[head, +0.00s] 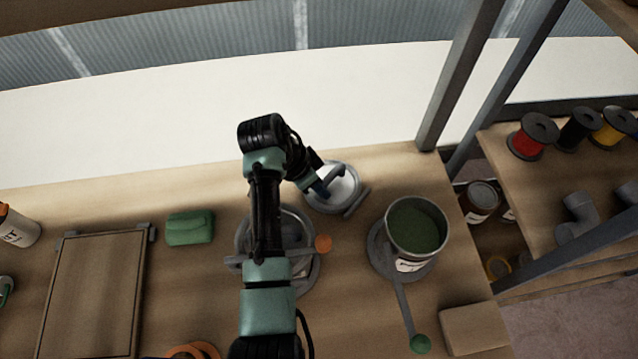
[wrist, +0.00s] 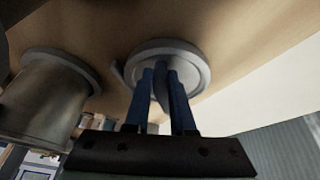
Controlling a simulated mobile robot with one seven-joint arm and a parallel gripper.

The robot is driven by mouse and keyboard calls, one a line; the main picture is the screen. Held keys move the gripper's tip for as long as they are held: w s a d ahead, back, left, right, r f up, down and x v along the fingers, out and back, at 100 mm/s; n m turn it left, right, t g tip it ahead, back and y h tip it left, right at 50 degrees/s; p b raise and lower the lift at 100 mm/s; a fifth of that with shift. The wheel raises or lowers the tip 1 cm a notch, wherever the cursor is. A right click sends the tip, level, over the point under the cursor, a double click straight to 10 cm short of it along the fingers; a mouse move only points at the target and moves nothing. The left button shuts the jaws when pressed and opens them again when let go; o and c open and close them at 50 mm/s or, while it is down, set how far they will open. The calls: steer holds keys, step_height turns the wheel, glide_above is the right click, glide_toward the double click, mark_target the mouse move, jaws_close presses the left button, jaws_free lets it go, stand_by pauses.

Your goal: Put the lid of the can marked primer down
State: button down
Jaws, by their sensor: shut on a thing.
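My gripper (head: 322,191) is shut on the upright dark grip of a round pale grey lid (head: 345,190) near the back of the bench. In the wrist view the blue fingers (wrist: 162,85) stand on either side of this grip, over the middle of the lid (wrist: 196,68). The lid looks flat and at or very near the bench top; I cannot tell whether it touches. An open can (head: 417,228) with dark green contents stands to the right on a round grey base. Its white label is too small to read. A metal can also shows in the wrist view (wrist: 42,105).
A grey round stand (head: 243,238) with an orange knob is partly hidden under my arm. The can's base has a lever with a green knob (head: 420,343). Spools (head: 533,136) sit on the right shelf.

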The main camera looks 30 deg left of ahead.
steer(key=c, duration=0.8)
jaws_free()
steer(key=shift+f, duration=0.1)
steer(key=shift+o, duration=0.2)
steer(key=v, duration=1.2)
steer(key=shift+w, duration=0.1)
